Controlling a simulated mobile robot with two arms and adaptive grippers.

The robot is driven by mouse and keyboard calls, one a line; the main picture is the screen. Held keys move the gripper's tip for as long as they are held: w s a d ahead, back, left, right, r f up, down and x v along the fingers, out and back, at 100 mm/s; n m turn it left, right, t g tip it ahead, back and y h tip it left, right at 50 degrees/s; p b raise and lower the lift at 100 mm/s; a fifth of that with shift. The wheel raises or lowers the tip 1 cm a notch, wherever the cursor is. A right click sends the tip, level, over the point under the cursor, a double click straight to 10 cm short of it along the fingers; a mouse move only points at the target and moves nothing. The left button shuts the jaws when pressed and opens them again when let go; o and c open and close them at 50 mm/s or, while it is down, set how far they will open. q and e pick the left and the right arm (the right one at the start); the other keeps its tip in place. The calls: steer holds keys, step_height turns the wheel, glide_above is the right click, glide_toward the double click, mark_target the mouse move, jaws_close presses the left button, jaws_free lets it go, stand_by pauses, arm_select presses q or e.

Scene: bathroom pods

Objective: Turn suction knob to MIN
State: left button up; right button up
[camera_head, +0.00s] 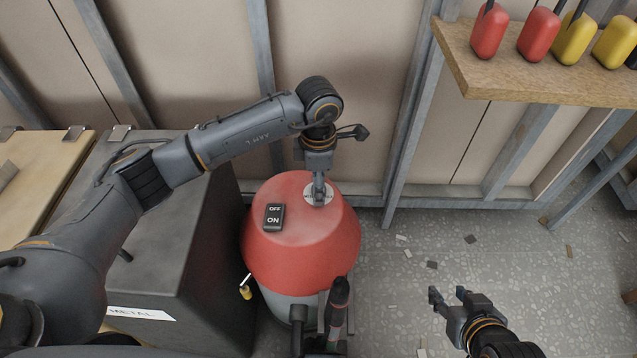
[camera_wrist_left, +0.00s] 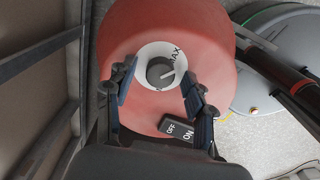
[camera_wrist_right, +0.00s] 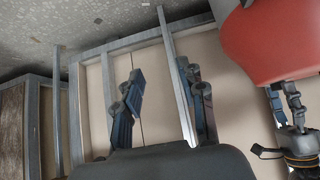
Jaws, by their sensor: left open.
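The red vacuum (camera_head: 300,245) stands on the floor in the head view, with a black ON/OFF switch (camera_head: 274,217) on its top. The suction knob (camera_wrist_left: 161,73) is a dark round knob on a white dial in the left wrist view, with a light pointer line. MAX is readable on the dial; MIN is not readable. My left gripper (camera_wrist_left: 158,92) is open above the vacuum top, its fingers on either side of the knob and apart from it in that view. In the head view, the left gripper (camera_head: 319,198) largely hides the knob. My right gripper (camera_head: 447,297) is open and empty above the floor.
A dark bin (camera_head: 190,240) stands left of the vacuum. A wooden shelf (camera_head: 545,75) with red and yellow items is at the upper right. A hose handle (camera_head: 339,295) rises at the vacuum's front. Floor to the right is mostly clear, with small scraps.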

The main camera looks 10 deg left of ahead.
arm_select(q)
jaws_close()
